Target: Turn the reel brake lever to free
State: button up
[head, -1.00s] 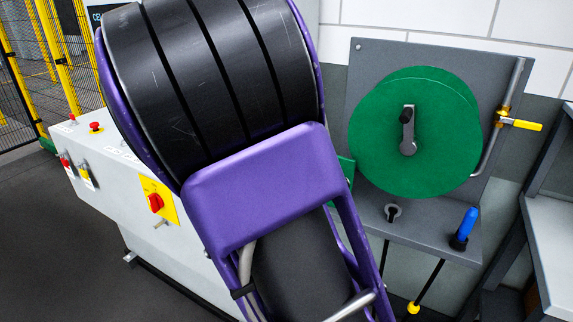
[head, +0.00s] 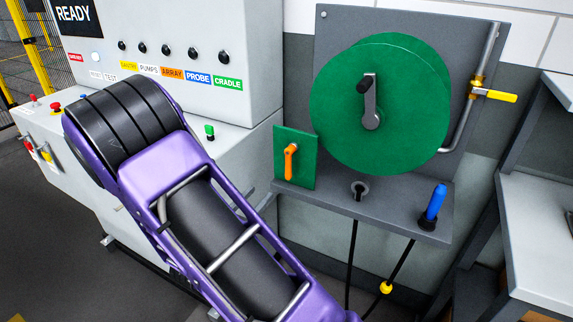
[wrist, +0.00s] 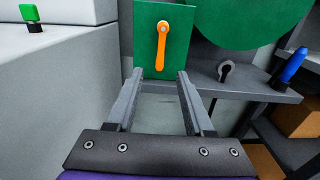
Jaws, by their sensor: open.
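An orange lever (head: 290,160) hangs from its pivot on a green plate (head: 280,183), left of the large green reel (head: 345,130). In the wrist view the orange lever (wrist: 161,48) points almost straight down on its green plate (wrist: 146,18). My gripper (wrist: 161,78) is open and empty. Its two fingers point toward the plate, with the lever between and beyond their tips and apart from them. I cannot read any markings on the plate.
A grey shelf (head: 400,215) below the reel holds a blue handle (head: 434,205) and a dark socket (head: 359,189). A yellow-handled valve (head: 495,95) is on the pipe at right. A white control console (head: 165,60) stands at left. A metal rack (head: 540,210) stands at right.

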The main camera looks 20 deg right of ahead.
aim_at(287, 165)
jog(key=x, duration=1.6)
jog(key=shift+d+r, duration=0.1)
jog(key=shift+d, duration=0.25)
jog(key=shift+c, duration=0.3)
grip_shut()
